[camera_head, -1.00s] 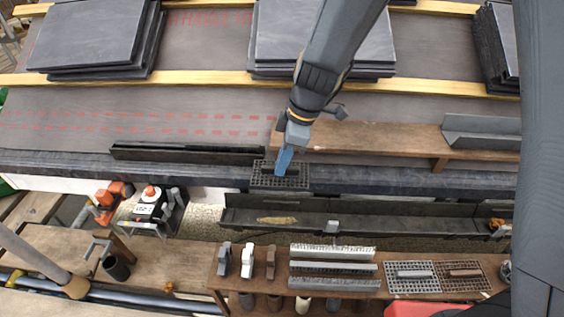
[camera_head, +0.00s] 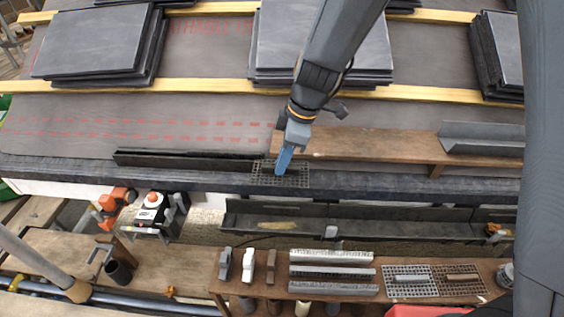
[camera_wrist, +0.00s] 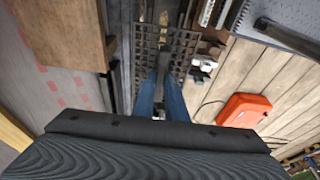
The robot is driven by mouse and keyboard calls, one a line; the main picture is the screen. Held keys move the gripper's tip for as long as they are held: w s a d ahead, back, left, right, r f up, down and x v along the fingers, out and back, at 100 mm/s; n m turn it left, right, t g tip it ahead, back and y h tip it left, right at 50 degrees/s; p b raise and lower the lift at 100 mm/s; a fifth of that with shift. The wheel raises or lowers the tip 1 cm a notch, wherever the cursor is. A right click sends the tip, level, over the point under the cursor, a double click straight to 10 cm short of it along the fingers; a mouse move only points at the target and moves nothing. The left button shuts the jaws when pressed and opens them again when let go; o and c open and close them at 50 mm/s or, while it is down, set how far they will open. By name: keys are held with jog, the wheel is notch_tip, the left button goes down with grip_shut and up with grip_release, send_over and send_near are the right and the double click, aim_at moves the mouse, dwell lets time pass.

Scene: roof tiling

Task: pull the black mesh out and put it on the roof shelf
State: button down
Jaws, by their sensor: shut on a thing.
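My gripper (camera_head: 284,165) is shut on the black mesh (camera_head: 297,180), a dark rectangular grid panel. Its blue fingers (camera_wrist: 160,98) reach the mesh (camera_wrist: 178,50) in the wrist view. In the head view the mesh lies across the dark roof edge, just above the gutter; I cannot tell whether it touches the edge. The roof shelf (camera_head: 370,147), a brown wooden board, lies on the roof just above and right of the mesh. It also shows at the left of the wrist view (camera_wrist: 65,40).
A grey angled metal piece (camera_head: 482,138) sits on the shelf's right end. A long black strip (camera_head: 185,160) lies left of the mesh. A black gutter (camera_head: 385,229) runs below. The lower bench holds metal strips and two handled grids (camera_head: 408,291). The shelf's left part is clear.

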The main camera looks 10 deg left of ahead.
jog(key=shift+r+p, duration=1.3)
jog(key=shift+r, duration=0.85)
